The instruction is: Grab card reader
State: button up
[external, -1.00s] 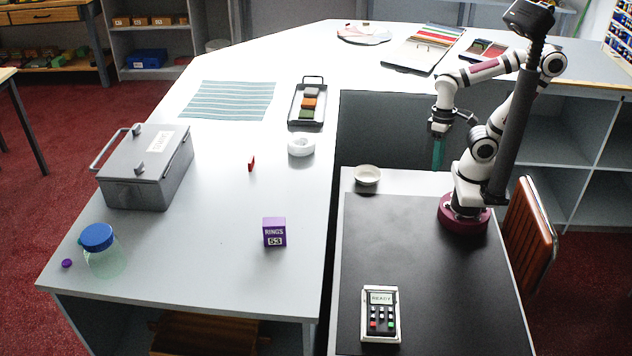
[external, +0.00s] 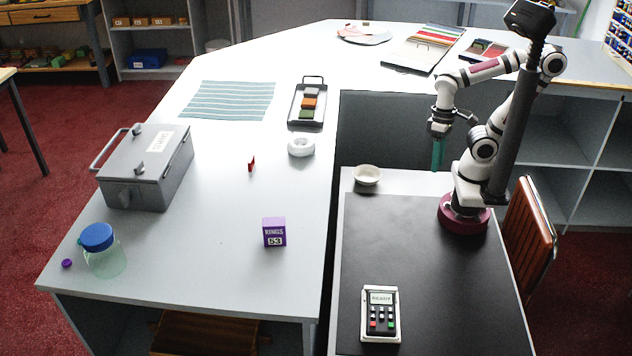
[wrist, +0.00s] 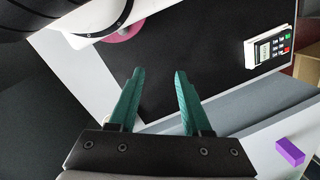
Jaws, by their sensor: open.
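The card reader (external: 380,314) is a white-framed device with a dark face, a small screen and coloured keys. It lies on the black mat at the front of the lower desk, and it also shows at the upper right of the wrist view (wrist: 271,48). My gripper (external: 438,156) hangs over the far end of that desk, well apart from the reader. In the wrist view its two green fingers (wrist: 158,72) are spread with nothing between them.
A white bowl (external: 367,175) stands at the desk's far left corner. The black mat (external: 430,250) is otherwise clear.

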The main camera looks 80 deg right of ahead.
jog(key=o, duration=0.7)
jog(key=shift+o, duration=0.2)
jog(key=m+y, duration=1)
jog(key=m, duration=0.2)
send_over(382, 308)
jog(key=d, duration=1.3)
notch_tip(382, 308, down, 14)
jog(key=x, duration=1.5)
jog(key=shift+w+a+r, duration=0.15)
jog(key=shift+a+r, duration=0.05)
jog(key=shift+r, duration=0.15)
